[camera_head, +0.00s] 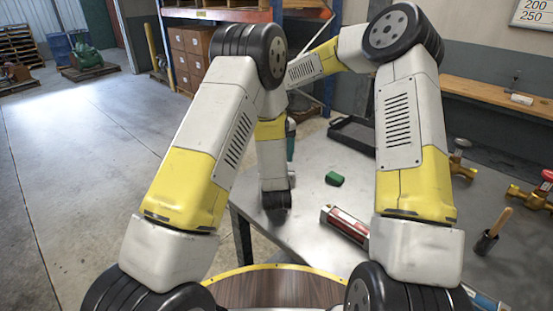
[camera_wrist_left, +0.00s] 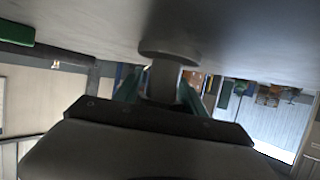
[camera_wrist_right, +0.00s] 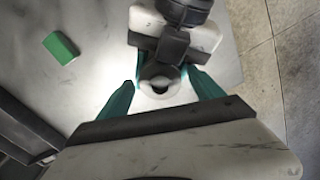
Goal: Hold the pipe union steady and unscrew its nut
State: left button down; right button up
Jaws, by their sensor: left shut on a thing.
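The pipe union is a pale grey, round-ended fitting. In the left wrist view the union (camera_wrist_left: 163,78) stands between the teal fingers of my left gripper (camera_wrist_left: 160,92), which is shut on it, with a wider flange at the table side. In the right wrist view the union's round open end (camera_wrist_right: 158,88) lies between the spread teal fingers of my right gripper (camera_wrist_right: 161,82). My right gripper is open around it from above, with small gaps on each side. I cannot tell nut from body. In the head view my arms hide the union.
A green block (camera_head: 334,178) lies on the grey table (camera_head: 310,215). A red-and-grey tool (camera_head: 345,224), a black tray (camera_head: 352,134), brass valves (camera_head: 533,197) and a wooden-handled brush (camera_head: 493,230) are to the right. The table edge is close by my left wrist.

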notch_tip(320, 180, up, 4)
jog(key=shift+f, duration=0.1)
jog(key=shift+r, duration=0.45)
jog(key=shift+c, duration=0.5)
jog(key=m, duration=0.2)
jog(key=r+m, duration=0.1)
jog(key=m, duration=0.2)
jog(key=shift+r+m, duration=0.3)
jog(key=shift+r, duration=0.1)
jog(key=m, duration=0.2)
jog(key=r+m, duration=0.1)
jog(key=m, duration=0.1)
jog(key=shift+r, duration=0.15)
jog(key=shift+m, duration=0.4)
jog(key=shift+f, duration=3.95)
jog(key=shift+c, duration=0.4)
